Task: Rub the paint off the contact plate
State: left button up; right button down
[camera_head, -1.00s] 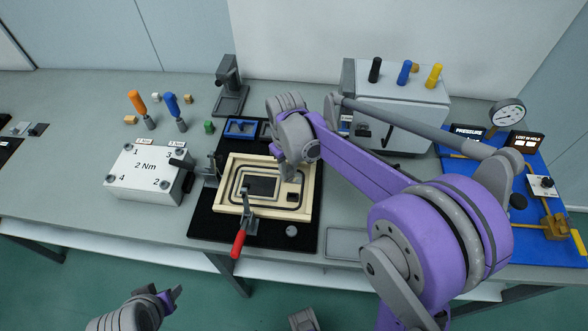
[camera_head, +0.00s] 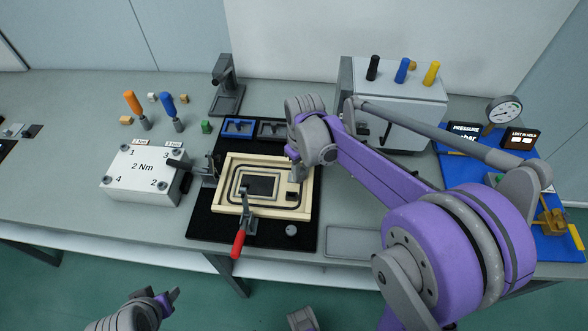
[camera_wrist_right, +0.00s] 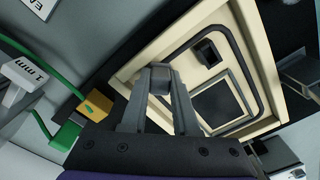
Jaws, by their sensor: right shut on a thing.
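A cream panel (camera_head: 236,164) with a dark seal line and a dark rectangle (camera_head: 259,185) lies on a black mat (camera_head: 206,228). A small dark square (camera_head: 292,196) sits at its right side, and it also shows in the right wrist view (camera_wrist_right: 208,53). I cannot tell which is the contact plate, and I make out no paint. My right gripper (camera_head: 297,172) is over the panel's upper right edge. In the right wrist view, its fingers (camera_wrist_right: 160,85) are shut on a small grey block (camera_wrist_right: 159,76). Touching is unclear. My left gripper (camera_head: 172,298) is low, away from the bench; its opening is unclear.
A red-handled clamp (camera_head: 239,240) reaches over the panel's front edge. A white "2 Nm" box (camera_head: 145,172) stands left. Blue and grey trays (camera_head: 238,128) lie behind the panel. A grey cabinet (camera_head: 400,105) and pressure gauge (camera_head: 503,110) stand right.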

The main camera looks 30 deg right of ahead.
jog(key=shift+s+d+f, duration=0.1)
jog(key=shift+s+d, duration=0.2)
jog(key=shift+d, duration=0.1)
jog(key=shift+d+r+p, duration=0.1)
jog(key=shift+r+p, duration=0.35)
jog(key=shift+r, duration=0.1)
jog(key=r+p, duration=0.2)
jog(key=r, duration=0.2)
jog(key=shift+s+d+r+p, duration=0.2)
jog(key=shift+d+r+p, duration=0.1)
jog(key=shift+p, duration=0.1)
jog(key=shift+w+a+r, duration=0.2)
jog(key=shift+s, duration=0.1)
